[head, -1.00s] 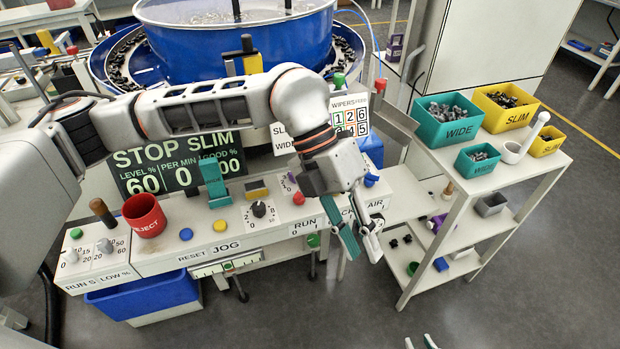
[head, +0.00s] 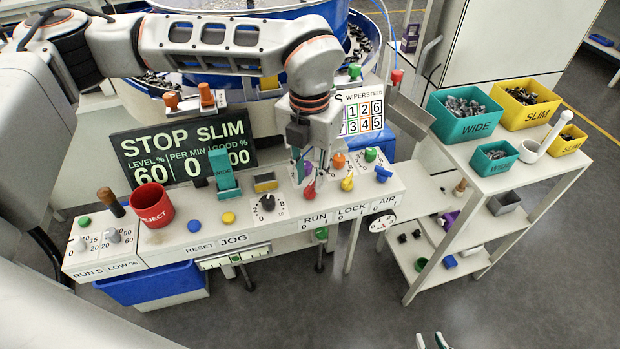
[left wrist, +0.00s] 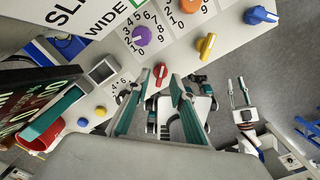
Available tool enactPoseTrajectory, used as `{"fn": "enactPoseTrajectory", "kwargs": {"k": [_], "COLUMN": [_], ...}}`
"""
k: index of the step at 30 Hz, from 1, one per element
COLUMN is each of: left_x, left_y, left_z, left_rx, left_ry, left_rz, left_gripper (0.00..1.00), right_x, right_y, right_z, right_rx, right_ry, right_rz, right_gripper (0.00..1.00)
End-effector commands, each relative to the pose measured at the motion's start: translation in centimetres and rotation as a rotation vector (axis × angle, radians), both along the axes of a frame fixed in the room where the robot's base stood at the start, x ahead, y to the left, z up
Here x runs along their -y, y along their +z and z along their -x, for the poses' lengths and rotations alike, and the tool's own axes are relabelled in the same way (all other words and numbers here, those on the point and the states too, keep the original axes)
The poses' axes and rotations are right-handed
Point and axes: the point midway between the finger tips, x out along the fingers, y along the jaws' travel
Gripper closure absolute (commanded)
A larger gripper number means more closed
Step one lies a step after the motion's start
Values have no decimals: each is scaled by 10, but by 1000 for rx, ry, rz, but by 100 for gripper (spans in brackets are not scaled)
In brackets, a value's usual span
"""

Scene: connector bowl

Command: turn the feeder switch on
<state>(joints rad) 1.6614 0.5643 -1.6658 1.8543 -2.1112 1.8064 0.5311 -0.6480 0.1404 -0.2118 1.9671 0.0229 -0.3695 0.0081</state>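A red switch handle (head: 309,191) stands on the panel above the RUN label (head: 315,219), which has 0 and 1 marks. No label reading "feeder" is legible. My left gripper (head: 303,172) points down over the panel at the red handle. In the left wrist view its two teal fingers (left wrist: 158,92) are apart, with the red handle (left wrist: 160,70) just beyond and between their tips. I cannot tell whether they touch it. My right gripper (head: 430,341) shows only its fingertips at the bottom edge, apart and empty.
A yellow switch (head: 347,182) above LOCK and a blue one (head: 383,174) above AIR stand close to the right. A black dial (head: 267,203) is to the left. Orange and purple (left wrist: 141,36) knobs are behind. The screen (head: 184,152) reads STOP SLIM.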

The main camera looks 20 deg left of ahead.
Motion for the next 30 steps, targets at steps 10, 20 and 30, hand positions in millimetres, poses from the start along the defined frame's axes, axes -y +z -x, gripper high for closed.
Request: {"fn": "enactPoseTrajectory", "kwargs": {"k": [10,20,30], "left_x": [0,1,0], "left_y": [-15,-15,-14], "left_z": [0,0,0], "left_rx": [1,0,0], "left_ry": [0,-1,-43], "left_rz": [1,1,0], "left_gripper": [76,100,100], "right_x": [0,0,0], "right_y": [0,0,3], "right_z": [0,0,-1], "right_rx": [0,0,3], "right_ry": [0,-1,-1], "right_rz": [1,1,0], "right_gripper": [76,76,76]}}
